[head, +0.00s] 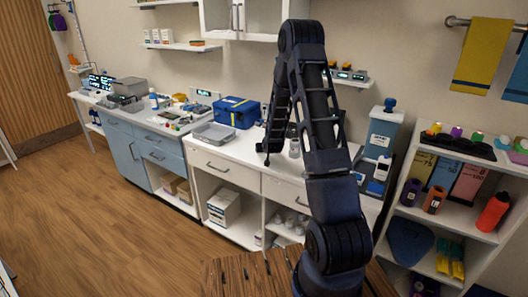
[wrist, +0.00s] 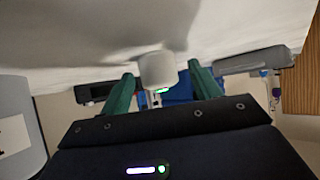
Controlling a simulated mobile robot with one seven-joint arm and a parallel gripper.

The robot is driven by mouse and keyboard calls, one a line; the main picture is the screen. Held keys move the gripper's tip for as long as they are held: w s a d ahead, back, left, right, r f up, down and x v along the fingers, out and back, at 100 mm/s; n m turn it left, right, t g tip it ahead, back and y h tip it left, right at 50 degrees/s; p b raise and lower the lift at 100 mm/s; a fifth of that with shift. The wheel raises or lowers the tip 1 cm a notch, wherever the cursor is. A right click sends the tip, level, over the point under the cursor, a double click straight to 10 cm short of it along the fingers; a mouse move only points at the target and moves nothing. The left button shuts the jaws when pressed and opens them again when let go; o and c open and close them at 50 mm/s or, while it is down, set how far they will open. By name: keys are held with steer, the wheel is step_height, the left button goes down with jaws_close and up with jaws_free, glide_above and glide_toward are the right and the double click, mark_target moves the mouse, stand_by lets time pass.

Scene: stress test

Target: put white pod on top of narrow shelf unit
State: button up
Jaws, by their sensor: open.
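The white pod (wrist: 157,69) is a small, pale, rounded cylinder in the wrist view, against the white counter surface. My gripper (wrist: 162,80) is open, with one green finger on each side of the pod and visible gaps between. In the head view my gripper (head: 279,150) is low over the white counter (head: 245,167). A small pale item (head: 294,148) stands beside it there; I cannot tell if it is the pod. The narrow shelf unit (head: 401,178) is white and stands at the right, with its top partly occupied.
A blue case (head: 237,112) and a grey tray (head: 213,134) sit left of my gripper. Dark trays of coloured items (head: 460,146) occupy the shelf top. Wall cabinets (head: 243,18) hang above.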

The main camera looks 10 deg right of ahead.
steer(key=shift+w+f, duration=0.25)
steer(key=shift+w, duration=0.15)
steer(key=c, duration=1.1)
steer(key=shift+r, duration=0.1)
steer(key=shift+c, duration=0.2)
